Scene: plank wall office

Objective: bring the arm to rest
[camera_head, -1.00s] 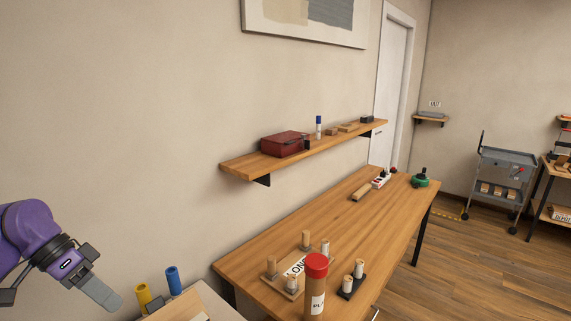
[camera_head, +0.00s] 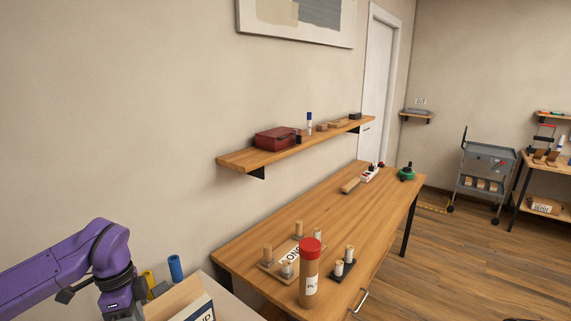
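My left arm, purple with a dark wrist, comes in from the left of the head view and bends downward near the bottom left. Its gripper fingers are cut off by the bottom edge, so their state does not show. The wrist is in front of a box with printed letters (camera_head: 200,307) and partly covers a yellow cylinder (camera_head: 148,279). A blue cylinder (camera_head: 176,268) stands just right of it. My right gripper does not show.
A wooden table (camera_head: 345,215) holds a red-capped tube (camera_head: 309,275) and pegged blocks. A wall shelf (camera_head: 238,160) with a dark red box (camera_head: 277,139) hangs above it. A grey cart (camera_head: 485,170) stands far right on open floor.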

